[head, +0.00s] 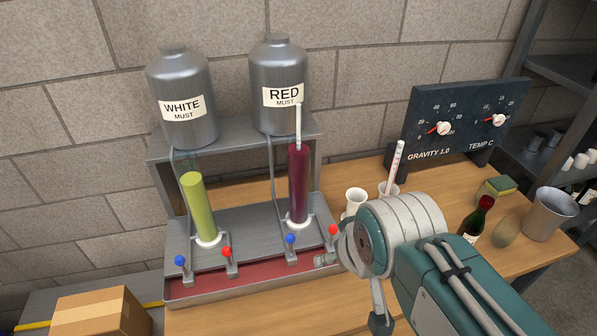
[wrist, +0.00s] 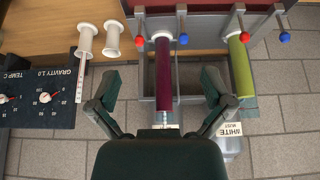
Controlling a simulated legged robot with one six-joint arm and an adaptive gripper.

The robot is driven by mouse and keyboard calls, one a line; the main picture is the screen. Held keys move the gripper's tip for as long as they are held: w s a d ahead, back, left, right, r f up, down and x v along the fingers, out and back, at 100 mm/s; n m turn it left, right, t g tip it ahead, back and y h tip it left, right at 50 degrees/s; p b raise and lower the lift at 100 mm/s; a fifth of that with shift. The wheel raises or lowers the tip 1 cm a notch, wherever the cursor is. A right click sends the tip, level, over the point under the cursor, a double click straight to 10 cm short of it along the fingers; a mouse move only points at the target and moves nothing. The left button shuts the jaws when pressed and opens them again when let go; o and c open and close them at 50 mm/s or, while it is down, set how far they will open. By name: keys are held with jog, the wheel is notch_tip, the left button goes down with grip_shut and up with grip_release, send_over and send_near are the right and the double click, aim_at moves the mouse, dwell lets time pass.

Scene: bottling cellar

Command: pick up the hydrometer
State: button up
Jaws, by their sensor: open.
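The hydrometer is a thin white rod (head: 298,120) standing upright out of the tall dark-red cylinder (head: 298,185). In the wrist view a short part of the hydrometer (wrist: 162,118) shows at the cylinder's end, just above my gripper's dark body, which may hide the rest. My gripper (wrist: 160,80) is open and empty. In that picture its fingers lie left and right of the red cylinder (wrist: 163,65), with gaps on both sides; I cannot tell the depth between them. In the head view my arm hides most of the gripper.
A similar white rod with red (head: 394,165) stands in a white cup, beside another white cup (head: 355,197). A yellow-green cylinder (head: 194,205), blue and red levers, steel tanks (head: 279,85), a gauge board (head: 455,120) and a bottle (head: 476,222) stand around.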

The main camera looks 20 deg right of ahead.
jog(key=shift+c, duration=0.3)
jog(key=c, duration=0.5)
jog(key=shift+w+d+n, duration=0.15)
jog(key=shift+n, duration=0.35)
jog(key=shift+c, duration=0.4)
jog(key=n+t+h, duration=0.5)
jog(key=n+h, duration=1)
jog(key=n, duration=0.9)
send_near(298, 116)
jog(key=x, duration=1)
jog(key=shift+w+d+f, duration=0.1)
jog(key=shift+w+f, duration=0.05)
jog(key=shift+w, duration=0.15)
